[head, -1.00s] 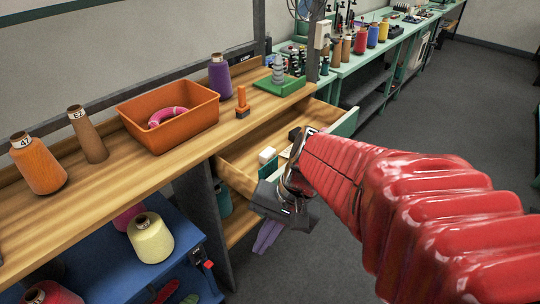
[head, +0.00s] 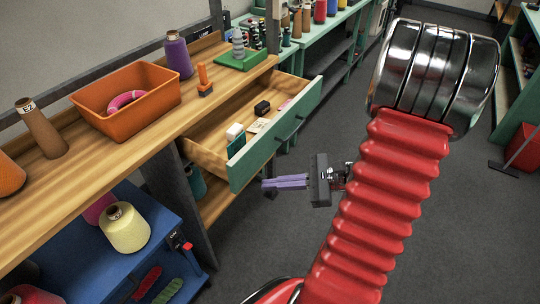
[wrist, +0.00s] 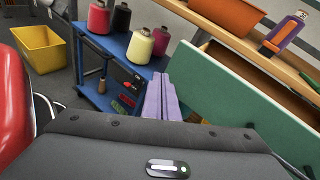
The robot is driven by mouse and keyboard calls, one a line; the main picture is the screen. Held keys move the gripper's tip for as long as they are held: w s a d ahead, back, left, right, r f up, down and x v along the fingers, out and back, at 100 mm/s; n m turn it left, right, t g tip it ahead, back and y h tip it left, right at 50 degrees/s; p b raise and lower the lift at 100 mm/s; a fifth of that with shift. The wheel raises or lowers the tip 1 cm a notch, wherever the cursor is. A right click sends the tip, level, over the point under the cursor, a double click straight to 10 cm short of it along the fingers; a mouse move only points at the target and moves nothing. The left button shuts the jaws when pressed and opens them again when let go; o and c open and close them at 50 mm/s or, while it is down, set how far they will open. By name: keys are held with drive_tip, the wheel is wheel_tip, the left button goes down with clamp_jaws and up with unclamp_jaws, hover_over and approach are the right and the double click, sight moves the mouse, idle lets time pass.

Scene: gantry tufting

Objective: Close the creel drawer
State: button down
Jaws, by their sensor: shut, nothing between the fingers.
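The creel drawer (head: 270,140) stands open under the wooden bench top, its green front pulled well out. A dark handle seems to sit on the front. My gripper (head: 265,184) has its purple fingers together and empty. In the head view it is outside the drawer, below and in front of the green front, pointing left. In the wrist view the fingers (wrist: 156,82) show left of the green front (wrist: 235,110); I cannot tell the exact gap.
The bench top (head: 110,165) holds an orange tray (head: 130,125), yarn cones and a green stand (head: 243,61). A blue cart (head: 95,265) with cones stands below left. A yellow bin (wrist: 40,52) shows in the wrist view. Grey floor is clear in front of the drawer.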

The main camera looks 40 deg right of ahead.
sight(262, 152)
drive_tip(key=s+d+f+m+t+h, duration=0.1)
drive_tip(key=d+m+t+h, duration=0.1)
drive_tip(key=d, duration=0.4)
drive_tip(key=s+d+f+m+t+h, duration=0.2)
drive_tip(key=d+m+t+h, duration=0.1)
drive_tip(key=d+m, duration=0.3)
drive_tip(key=shift+t, duration=0.8)
drive_tip(key=shift+w, duration=0.1)
drive_tip(key=x, duration=1.3)
drive_tip(key=shift+a, duration=0.15)
drive_tip(key=shift+w+a, duration=0.1)
drive_tip(key=shift+w, duration=0.35)
drive_tip(key=shift+w, duration=0.1)
